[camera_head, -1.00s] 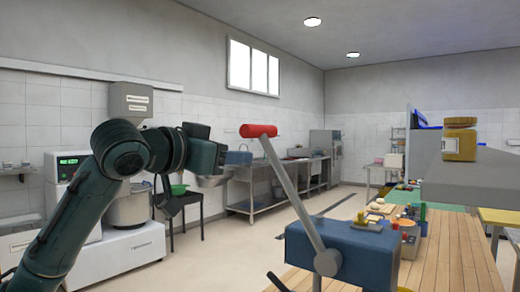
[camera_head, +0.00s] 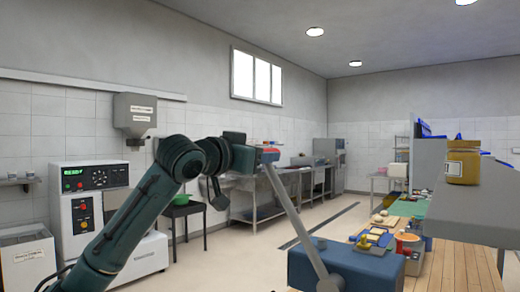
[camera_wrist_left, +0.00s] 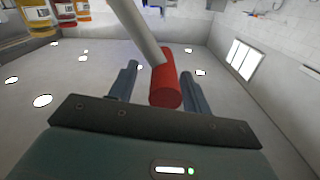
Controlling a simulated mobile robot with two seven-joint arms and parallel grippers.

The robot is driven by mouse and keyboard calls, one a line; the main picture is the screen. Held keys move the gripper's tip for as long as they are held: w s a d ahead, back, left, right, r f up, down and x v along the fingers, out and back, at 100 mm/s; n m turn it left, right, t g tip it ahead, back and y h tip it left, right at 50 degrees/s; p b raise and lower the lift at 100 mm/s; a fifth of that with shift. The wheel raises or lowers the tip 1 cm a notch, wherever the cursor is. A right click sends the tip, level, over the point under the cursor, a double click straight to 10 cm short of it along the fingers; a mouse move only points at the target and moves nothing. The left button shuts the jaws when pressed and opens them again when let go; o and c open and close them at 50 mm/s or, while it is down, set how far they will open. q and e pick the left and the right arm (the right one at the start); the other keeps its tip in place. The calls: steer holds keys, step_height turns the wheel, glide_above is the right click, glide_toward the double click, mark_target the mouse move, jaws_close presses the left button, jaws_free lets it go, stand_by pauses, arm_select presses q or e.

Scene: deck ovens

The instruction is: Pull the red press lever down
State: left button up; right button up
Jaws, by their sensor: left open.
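The red handle (camera_head: 269,156) of the press lever is at the top of a grey lever arm (camera_head: 290,210), which rises tilted to the left from a blue press body (camera_head: 345,266). My left gripper (camera_head: 260,153) is at the handle and hides part of it in the head view. In the left wrist view, the red handle (camera_wrist_left: 164,88) lies between the two open fingers. Whether the fingers touch it, I cannot tell. My right gripper is not in view.
The press stands at a wooden worktop (camera_head: 460,268) with several small items behind it. A grey shelf or housing (camera_head: 475,205) with a yellow-brown jar (camera_head: 462,162) is at the right. A white machine (camera_head: 95,215) stands at the left. The floor behind the press is clear.

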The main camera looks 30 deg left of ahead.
arm_select(q)
steer(key=shift+w, duration=0.4)
steer(key=shift+c, duration=0.3)
jaws_close()
